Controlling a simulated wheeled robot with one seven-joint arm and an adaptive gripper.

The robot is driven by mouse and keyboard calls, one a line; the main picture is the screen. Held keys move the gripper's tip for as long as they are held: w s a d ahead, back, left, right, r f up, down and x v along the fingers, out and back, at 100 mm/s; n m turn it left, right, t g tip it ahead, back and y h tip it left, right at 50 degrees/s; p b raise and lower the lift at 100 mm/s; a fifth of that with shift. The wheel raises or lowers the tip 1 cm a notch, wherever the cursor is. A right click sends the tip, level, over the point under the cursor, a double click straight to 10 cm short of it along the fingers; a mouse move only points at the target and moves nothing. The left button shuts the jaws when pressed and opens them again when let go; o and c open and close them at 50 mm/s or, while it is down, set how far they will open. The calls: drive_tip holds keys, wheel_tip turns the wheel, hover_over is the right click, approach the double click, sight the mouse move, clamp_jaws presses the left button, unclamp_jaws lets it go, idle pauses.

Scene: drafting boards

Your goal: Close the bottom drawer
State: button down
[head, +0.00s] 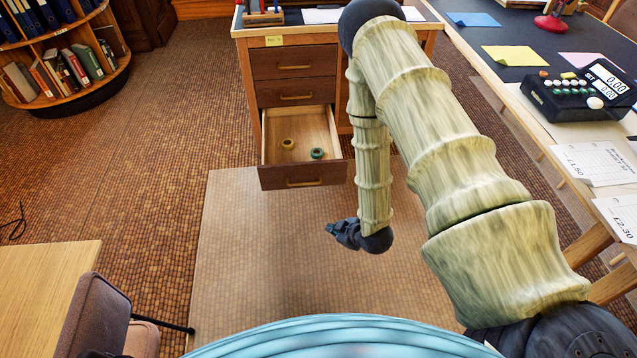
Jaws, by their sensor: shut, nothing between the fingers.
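The bottom drawer (304,177) of the wooden desk is pulled well out, with its dark front facing me and a brass handle (304,183) on it. Inside lie a small yellowish ring-shaped item (288,144) and a small green one (318,153). The two drawers above, the upper (294,62) and the middle (296,92), are shut. My gripper (332,231) is shut and empty. In the picture it is below and a little right of the drawer front, apart from it, pointing left. My arm hides part of the desk's right side.
A chair (95,318) and a wooden table (45,285) stand at the lower left. A long counter (540,105) with a cash register (580,92) runs along the right. A bookshelf (65,62) is at the upper left. The floor mat (250,255) before the drawer is clear.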

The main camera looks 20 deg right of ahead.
drive_tip(key=w+d+f+n+t+y+b, duration=0.1)
drive_tip(key=w+d+f+n+t+b, duration=0.15)
drive_tip(key=w+b, duration=0.35)
drive_tip(key=w+d+f+n+t+y+b, duration=0.1)
drive_tip(key=w+d+f+n+t+b, duration=0.1)
drive_tip(key=w+f+n+b, duration=0.3)
drive_tip(key=n+t+y+b, duration=0.3)
drive_tip(key=n+y+b, duration=0.35)
drive_tip(key=b, duration=1.35)
approach(308, 166)
drive_tip(key=w+a+n+h, duration=0.1)
drive_tip(key=w+a+h, duration=0.1)
drive_tip(key=a, duration=0.1)
drive_tip(key=shift+w+r, duration=0.6)
drive_tip(key=shift+w, duration=0.15)
